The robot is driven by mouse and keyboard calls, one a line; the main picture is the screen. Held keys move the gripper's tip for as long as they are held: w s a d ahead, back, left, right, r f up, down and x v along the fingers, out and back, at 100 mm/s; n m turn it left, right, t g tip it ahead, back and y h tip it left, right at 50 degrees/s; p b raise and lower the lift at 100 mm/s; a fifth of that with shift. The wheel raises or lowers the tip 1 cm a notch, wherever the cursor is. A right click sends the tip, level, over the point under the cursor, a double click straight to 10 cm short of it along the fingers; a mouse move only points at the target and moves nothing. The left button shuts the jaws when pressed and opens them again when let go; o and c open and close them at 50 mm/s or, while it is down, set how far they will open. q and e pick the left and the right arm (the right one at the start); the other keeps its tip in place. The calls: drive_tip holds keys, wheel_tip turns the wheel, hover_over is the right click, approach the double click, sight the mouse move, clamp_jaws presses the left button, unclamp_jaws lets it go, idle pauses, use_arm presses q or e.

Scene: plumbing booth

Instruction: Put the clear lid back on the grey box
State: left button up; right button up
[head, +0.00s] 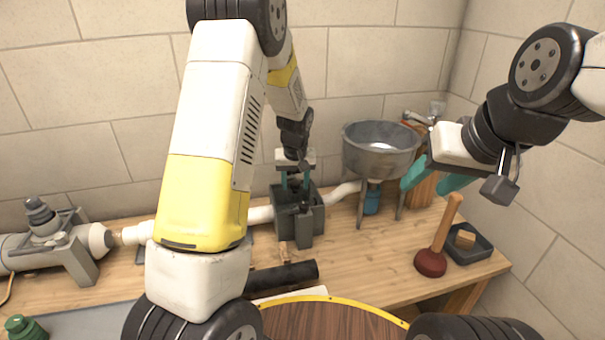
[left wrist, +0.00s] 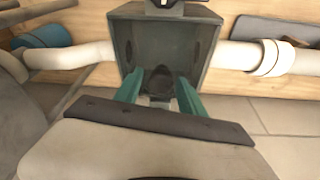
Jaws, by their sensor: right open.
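The grey box (head: 298,222) stands on the bench against the white pipe. It also shows in the left wrist view (left wrist: 208,42), with its inside facing the camera. My left gripper (head: 296,180) is above the box, with its teal fingers pointing down at it. In the left wrist view my left gripper (left wrist: 160,90) has its fingers apart, with a dark rounded piece (left wrist: 160,78) between their tips. Whether they touch that piece is unclear. I cannot make out the clear lid in either view. My right gripper (head: 434,178) is open and empty, in the air right of the funnel.
A metal funnel (head: 380,150) on legs stands right of the box. A plunger (head: 432,262) and a dark tray (head: 470,248) are at the bench's right end. A black tube (head: 284,277) lies in front of the box. A grey pipe fitting (head: 60,250) is at left.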

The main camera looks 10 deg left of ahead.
use_arm(q)
drive_tip(key=shift+o, duration=0.5)
drive_tip(key=v, duration=0.8)
drive_tip(key=s+a+r+m+t+h, duration=0.1)
drive_tip(key=s+a+r+h, duration=0.1)
drive_tip(key=s+r, duration=1)
drive_tip(key=s+r+m+t, duration=0.2)
drive_tip(key=s+r, duration=0.2)
drive_tip(key=s, duration=1.2)
drive_tip(key=shift+s+r+h, duration=0.2)
drive_tip(key=shift+s+h, duration=0.2)
drive_tip(key=shift+d, duration=0.15)
